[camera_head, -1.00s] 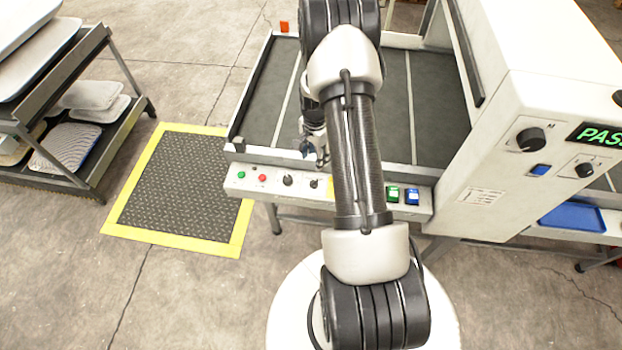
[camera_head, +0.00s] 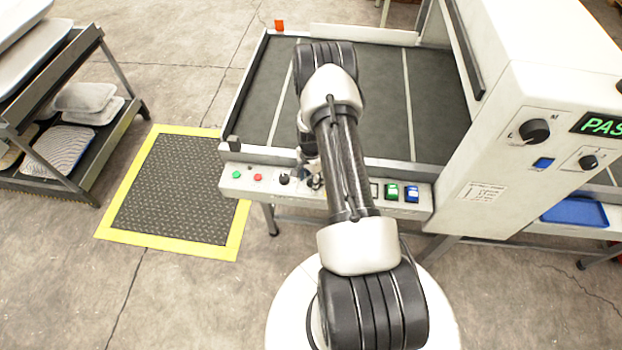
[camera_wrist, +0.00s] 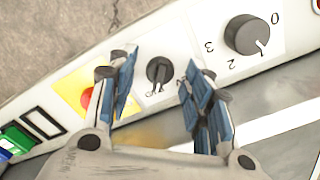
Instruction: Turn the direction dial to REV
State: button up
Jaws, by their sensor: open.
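The direction dial (camera_wrist: 159,70) is a small black knob on the white control panel (camera_wrist: 190,30) in the wrist view. Small lettering beside it is too blurred to read, and I cannot tell its setting. My gripper (camera_wrist: 160,90) is open, with one blue-padded finger on each side of the dial. I cannot tell whether either finger touches it. In the head view my gripper (camera_head: 312,180) is low at the panel's front face, and my arm hides most of the dial.
A larger numbered knob (camera_wrist: 248,35) is right of the dial in the wrist view. A red button (camera_wrist: 88,98) on yellow is left of it, with green (camera_wrist: 14,138) and blue buttons beyond. The dark conveyor bed (camera_head: 385,85) lies behind the panel; a white cabinet (camera_head: 500,140) stands right.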

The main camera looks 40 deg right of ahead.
jog(key=shift+c, duration=0.5)
grip_shut()
jog(key=shift+n, duration=0.4)
jog(key=n+b, duration=0.2)
jog(key=n, duration=0.1)
jog(key=shift+f, duration=0.1)
jog(key=n+b, duration=0.1)
jog(key=n, duration=0.3)
jog(key=shift+n, duration=0.3)
jog(key=n+b, duration=0.1)
jog(key=n, duration=0.2)
jog(key=shift+n, duration=0.3)
jog(key=shift+n+b, duration=0.6)
jog(key=shift+n, duration=1.4)
